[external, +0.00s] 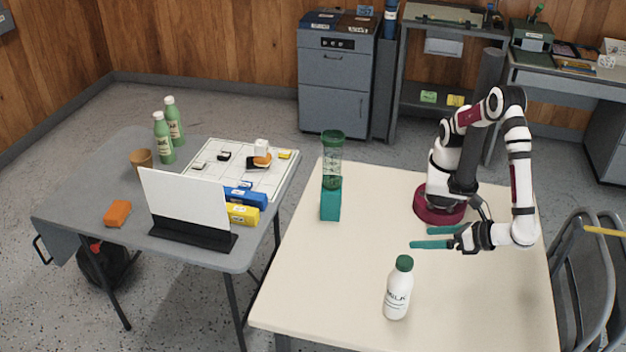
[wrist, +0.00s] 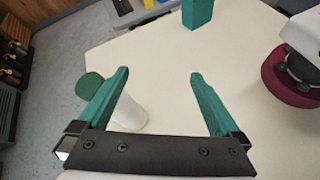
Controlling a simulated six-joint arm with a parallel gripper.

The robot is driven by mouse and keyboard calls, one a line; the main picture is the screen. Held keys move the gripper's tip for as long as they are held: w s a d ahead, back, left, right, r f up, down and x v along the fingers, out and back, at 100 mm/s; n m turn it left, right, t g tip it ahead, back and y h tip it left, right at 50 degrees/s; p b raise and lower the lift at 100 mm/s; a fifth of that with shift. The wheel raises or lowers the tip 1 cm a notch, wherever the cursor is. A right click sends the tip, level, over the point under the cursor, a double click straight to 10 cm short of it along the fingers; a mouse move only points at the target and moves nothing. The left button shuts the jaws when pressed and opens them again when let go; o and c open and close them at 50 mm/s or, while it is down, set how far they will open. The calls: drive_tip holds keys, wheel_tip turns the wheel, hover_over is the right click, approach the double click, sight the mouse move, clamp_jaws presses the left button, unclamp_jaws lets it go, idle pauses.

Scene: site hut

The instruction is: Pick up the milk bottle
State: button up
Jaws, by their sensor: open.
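The white milk bottle (external: 398,290) with a dark green cap stands upright near the front of the cream table (external: 300,290). My gripper (external: 430,237) is open and empty, with teal fingers, above the table, behind and to the right of the bottle in the external view. In the wrist view, my gripper (wrist: 158,75) shows its two fingers spread apart. The bottle (wrist: 128,115) is partly hidden behind the left finger, with its green cap (wrist: 90,86) showing just outside that finger. No contact with the bottle is visible.
A teal block (external: 330,206) stands on the cream table with a green transparent cup-like container (external: 332,160) above it. A grey table (external: 90,200) at left holds green bottles, a white board and small boxes. Grey chairs (external: 585,270) stand at right. The cream tabletop's middle is clear.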

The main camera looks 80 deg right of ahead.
sight(399, 288)
drive_tip(key=s+a+f+n+t+y, duration=0.25)
drive_tip(key=s+a+n+y, duration=0.35)
drive_tip(key=n, duration=0.4)
drive_tip(key=shift+m+g+y, duration=0.3)
drive_tip(key=shift+g, duration=0.15)
drive_tip(key=x, duration=1.5)
drive_tip(key=shift+w+f, duration=0.2)
drive_tip(key=shift+f, duration=0.1)
clamp_jaws()
